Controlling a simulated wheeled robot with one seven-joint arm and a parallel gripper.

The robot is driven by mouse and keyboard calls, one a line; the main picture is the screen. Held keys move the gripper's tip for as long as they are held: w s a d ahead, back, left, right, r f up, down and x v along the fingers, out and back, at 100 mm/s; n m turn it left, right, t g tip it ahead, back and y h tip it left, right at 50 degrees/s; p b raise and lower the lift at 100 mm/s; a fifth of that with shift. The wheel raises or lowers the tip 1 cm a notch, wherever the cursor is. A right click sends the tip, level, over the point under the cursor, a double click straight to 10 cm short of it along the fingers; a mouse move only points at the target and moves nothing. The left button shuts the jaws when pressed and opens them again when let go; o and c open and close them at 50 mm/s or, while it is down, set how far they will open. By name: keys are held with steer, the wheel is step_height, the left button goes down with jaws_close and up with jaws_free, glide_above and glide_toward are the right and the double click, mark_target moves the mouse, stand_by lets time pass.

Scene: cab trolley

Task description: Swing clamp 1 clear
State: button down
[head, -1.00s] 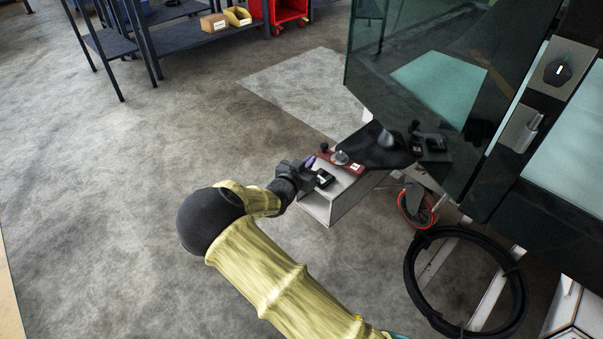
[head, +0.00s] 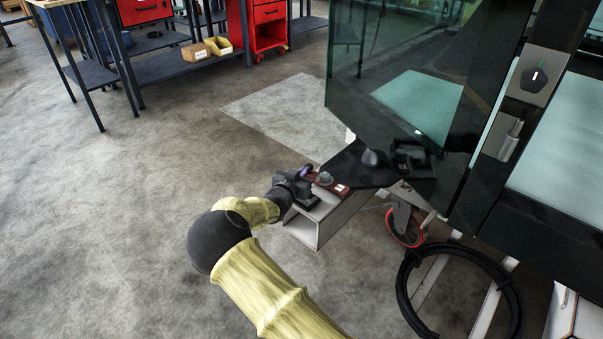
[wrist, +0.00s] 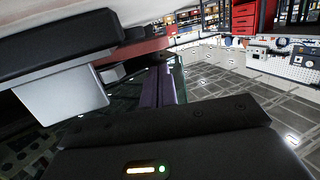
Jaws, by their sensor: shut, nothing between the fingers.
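Clamp 1 is a dark red bar (head: 341,189) with a white "1" label, lying on top of a pale box-section beam (head: 312,232). A grey round knob (head: 325,178) stands on the bar. My gripper (head: 305,171) is at the bar's left end, close to the knob, with purple fingertips. In the wrist view the fingers (wrist: 160,88) are together and empty. A dark red bar (wrist: 148,47) passes just beyond their tips. Whether they touch it I cannot tell. My gripper hides the bar's left end in the head view.
A dark glass cab (head: 425,85) stands just right of the clamp, over a black bracket (head: 360,168). A red-rimmed caster (head: 405,228) and a coiled black hose (head: 408,300) are below. Open floor (head: 110,220) lies to the left.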

steer(key=shift+w+d+r+p, duration=0.1)
steer(key=shift+w+r+p, duration=0.2)
steer(key=shift+w+p, duration=0.55)
steer(key=shift+s+d, duration=0.1)
steer(key=shift+s, duration=0.05)
steer(key=shift+r, duration=0.1)
steer(key=shift+s+a+p, duration=0.4)
steer(key=shift+a+p, duration=0.05)
steer(key=shift+p, duration=0.1)
steer(key=a+f+p+v, duration=0.1)
steer(key=p+v, duration=0.3)
steer(key=v, duration=0.9)
steer(key=shift+w+a+p, duration=0.15)
steer(key=shift+a+p, duration=0.2)
steer(key=shift+a, duration=0.35)
